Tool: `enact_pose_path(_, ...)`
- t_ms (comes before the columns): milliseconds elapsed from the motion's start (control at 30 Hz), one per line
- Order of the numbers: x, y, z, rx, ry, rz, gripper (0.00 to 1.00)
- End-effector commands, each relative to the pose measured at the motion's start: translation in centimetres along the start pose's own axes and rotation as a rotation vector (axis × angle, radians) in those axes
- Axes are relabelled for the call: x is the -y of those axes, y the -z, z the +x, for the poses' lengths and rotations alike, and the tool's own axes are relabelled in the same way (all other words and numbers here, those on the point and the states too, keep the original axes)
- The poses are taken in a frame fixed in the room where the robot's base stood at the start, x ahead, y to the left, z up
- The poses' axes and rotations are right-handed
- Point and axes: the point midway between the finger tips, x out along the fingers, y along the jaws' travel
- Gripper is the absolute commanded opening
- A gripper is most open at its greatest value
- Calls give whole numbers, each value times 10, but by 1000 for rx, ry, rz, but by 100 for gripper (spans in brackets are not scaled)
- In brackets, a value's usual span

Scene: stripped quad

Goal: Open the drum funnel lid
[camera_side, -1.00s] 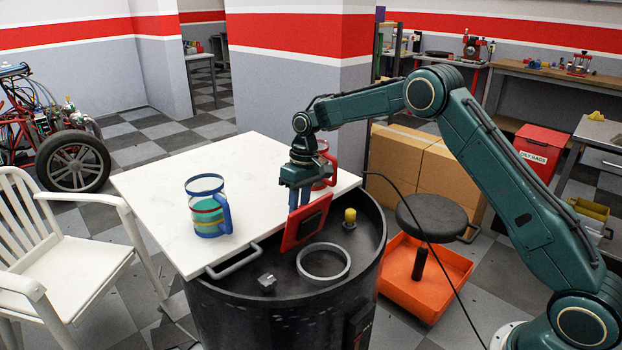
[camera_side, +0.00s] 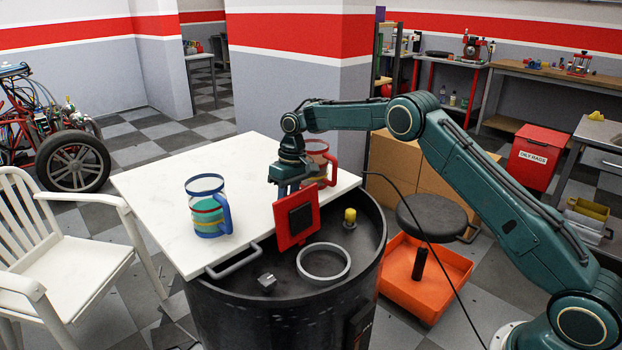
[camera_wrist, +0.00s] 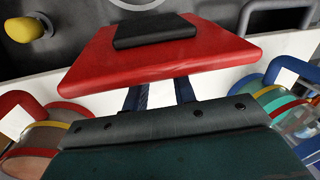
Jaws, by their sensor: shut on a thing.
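The drum funnel lid is a red square plate (camera_side: 296,217) with a black pad on its face. It stands steeply tilted up on the drum top, behind the grey ring opening (camera_side: 323,262). My gripper (camera_side: 291,190) is at the lid's upper side, shut on the lid. In the wrist view the red lid (camera_wrist: 160,55) lies just beyond my gripper (camera_wrist: 160,97), and the fingertips are hidden under its near edge. The black drum (camera_side: 280,320) stands upright below.
A white board (camera_side: 165,200) covers part of the drum and holds a blue-handled mug (camera_side: 208,207) and a red-handled mug (camera_side: 319,160) close to my gripper. A yellow cap (camera_side: 350,216) and a grey bung (camera_side: 266,282) are on the drum top.

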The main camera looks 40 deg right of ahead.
Motion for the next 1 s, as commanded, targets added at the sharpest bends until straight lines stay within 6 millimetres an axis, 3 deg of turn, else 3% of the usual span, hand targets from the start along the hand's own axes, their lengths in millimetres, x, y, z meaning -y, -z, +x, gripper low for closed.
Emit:
enact_pose_path(67,-3,1,0,-4,-1,8,0)
enact_pose_path(100,-3,0,0,-4,-1,8,33)
enact_pose_path(200,-3,0,0,-2,-1,6,49)
enact_pose_path(667,0,-2,-1,1,0,3,49)
enact_pose_path(1000,2,-17,-6,2,0,3,49)
